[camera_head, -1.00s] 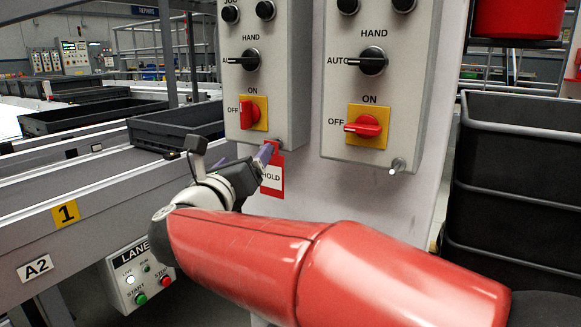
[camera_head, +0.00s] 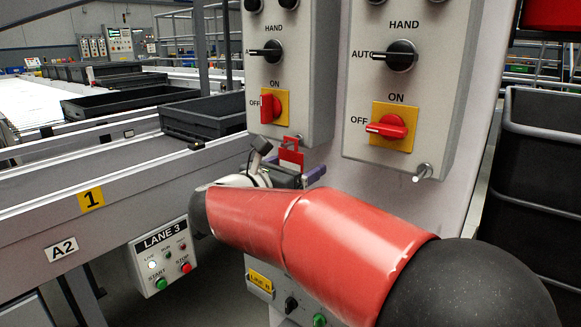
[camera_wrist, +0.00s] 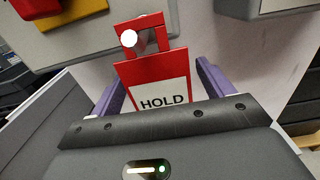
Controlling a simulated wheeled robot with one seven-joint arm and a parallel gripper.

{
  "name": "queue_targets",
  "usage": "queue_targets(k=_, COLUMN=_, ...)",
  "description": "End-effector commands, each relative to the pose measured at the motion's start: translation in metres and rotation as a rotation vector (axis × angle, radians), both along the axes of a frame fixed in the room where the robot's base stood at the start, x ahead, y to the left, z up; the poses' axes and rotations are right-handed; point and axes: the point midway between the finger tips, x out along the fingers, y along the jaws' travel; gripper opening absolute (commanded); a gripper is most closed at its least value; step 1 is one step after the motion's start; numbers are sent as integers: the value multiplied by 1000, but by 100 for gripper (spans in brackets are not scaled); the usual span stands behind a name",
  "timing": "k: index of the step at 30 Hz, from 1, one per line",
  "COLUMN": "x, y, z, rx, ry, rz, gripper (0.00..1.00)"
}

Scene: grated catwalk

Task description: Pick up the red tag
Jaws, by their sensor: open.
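The red tag (camera_head: 291,157) hangs from a peg under the left control box. In the wrist view the red tag (camera_wrist: 153,72) has a white panel reading HOLD, and its top loop hangs around the pale round end of the peg (camera_wrist: 129,39). My gripper (camera_wrist: 160,76) is open, with one purple finger on each side of the tag and visible gaps between. The tag's lower edge is hidden behind the gripper body. In the head view my gripper (camera_head: 288,172) is just below the peg and covers the lower part of the tag.
The left control box (camera_head: 290,75) is close above the tag. The right control box (camera_head: 405,80) has a bare peg (camera_head: 422,172) below it. A conveyor with dark trays (camera_head: 205,112) lies left, a LANE 3 box (camera_head: 163,255) below it. Black bins (camera_head: 540,150) stand right.

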Motion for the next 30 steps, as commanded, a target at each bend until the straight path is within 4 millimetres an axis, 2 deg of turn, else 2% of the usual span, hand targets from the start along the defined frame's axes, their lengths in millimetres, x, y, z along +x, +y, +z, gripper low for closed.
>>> queue_targets(k=7, x=1, y=-1, z=0, rx=0, ry=0, rz=1, gripper=79)
queue_targets(k=20, x=1, y=-1, z=0, rx=0, ry=0, rz=1, gripper=22)
queue_targets(k=30, x=1, y=-1, z=6, rx=1, ry=-2, rz=0, gripper=21)
